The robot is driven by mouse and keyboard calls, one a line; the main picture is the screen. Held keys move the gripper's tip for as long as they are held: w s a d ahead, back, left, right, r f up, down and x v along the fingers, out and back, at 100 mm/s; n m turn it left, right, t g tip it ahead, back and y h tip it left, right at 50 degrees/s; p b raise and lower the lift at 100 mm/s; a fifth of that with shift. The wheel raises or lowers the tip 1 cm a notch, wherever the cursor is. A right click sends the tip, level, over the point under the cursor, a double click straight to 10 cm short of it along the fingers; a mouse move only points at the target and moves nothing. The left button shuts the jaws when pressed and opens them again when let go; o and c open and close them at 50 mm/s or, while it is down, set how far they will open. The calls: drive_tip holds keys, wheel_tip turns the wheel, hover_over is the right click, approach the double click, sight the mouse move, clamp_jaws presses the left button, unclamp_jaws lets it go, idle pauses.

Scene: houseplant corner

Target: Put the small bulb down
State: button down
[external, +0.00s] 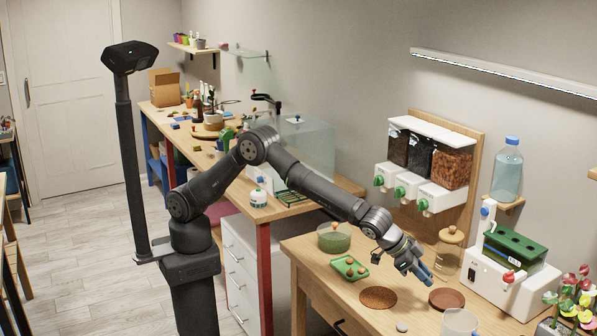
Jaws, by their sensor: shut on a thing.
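My gripper (424,274) hangs over the right-hand wooden table, with its bluish fingers pointing down and to the right. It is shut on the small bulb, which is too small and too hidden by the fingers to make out. Below and left of the gripper is a round brown mat or dish (378,297). To its lower right is a reddish-brown saucer (446,298). A green tray (340,262) with a few small orange-brown bulbs lies to the left. The gripper appears clear of the tabletop.
A glass bowl with green contents (333,238) stands behind the tray. A cork-topped jar (448,255) stands close behind the gripper. A white machine with a green top (508,275) is at right. A grey disc (402,327) and a clear cup (459,324) are at the front.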

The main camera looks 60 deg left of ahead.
drive_tip(key=w+f, duration=0.2)
drive_tip(key=w, duration=0.1)
drive_tip(key=w+f, duration=0.2)
drive_tip(key=w, duration=0.1)
drive_tip(key=w+a+f, duration=0.1)
drive_tip(key=w+f, duration=0.1)
drive_tip(key=w, duration=0.2)
drive_tip(key=shift+f, duration=0.1)
drive_tip(key=shift+a+f, duration=0.1)
drive_tip(key=shift+f, duration=1.8)
drive_tip(key=shift+f, duration=0.15)
drive_tip(key=c, duration=1.6)
unclamp_jaws()
drive_tip(key=shift+o, duration=0.2)
drive_tip(key=shift+s+a+r, duration=0.2)
drive_tip(key=shift+s+r, duration=0.05)
drive_tip(key=shift+r, duration=0.25)
drive_tip(key=v, duration=1.1)
